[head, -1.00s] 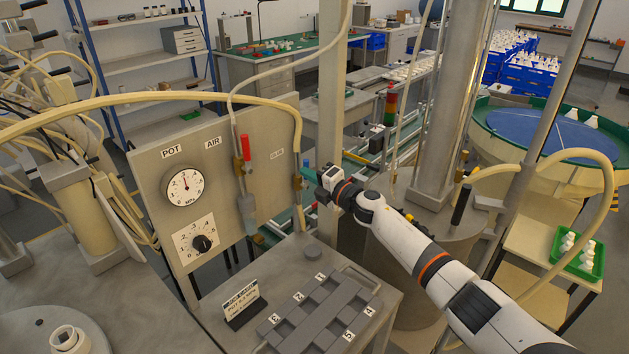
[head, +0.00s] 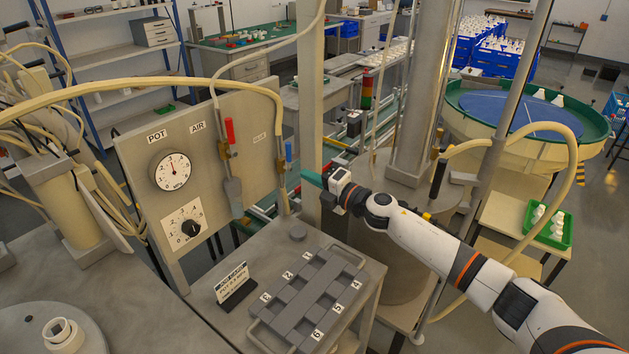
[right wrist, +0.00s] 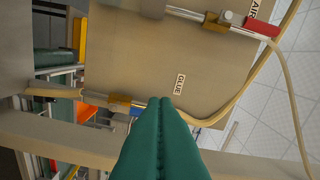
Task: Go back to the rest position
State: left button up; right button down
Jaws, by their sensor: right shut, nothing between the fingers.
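My right gripper (head: 312,179) is shut and empty in the head view, its green fingers pointing left toward the gauge panel. In the right wrist view its green fingertips (right wrist: 160,104) are together, in front of the panel (right wrist: 130,60) near the GLUE label (right wrist: 180,84). In the head view the fingertips appear just right of the blue-handled valve (head: 289,152); I cannot tell the gap in depth. My left gripper is not in view.
The panel (head: 140,143) carries a POT gauge (head: 173,171), a dial (head: 188,228) and a red-handled valve (head: 230,132). A grey numbered tray (head: 300,300) lies on the bench below. A metal post (head: 309,80) stands close behind my gripper. Hoses arch over the left side.

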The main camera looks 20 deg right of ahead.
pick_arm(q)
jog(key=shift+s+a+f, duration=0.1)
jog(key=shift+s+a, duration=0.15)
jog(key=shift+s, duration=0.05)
pick_arm(e)
jog(key=shift+s+d+f, duration=0.15)
jog(key=shift+s+d, duration=0.15)
jog(key=shift+d, duration=0.1)
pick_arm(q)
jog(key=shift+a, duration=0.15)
pick_arm(e)
jog(key=shift+s+a, duration=0.1)
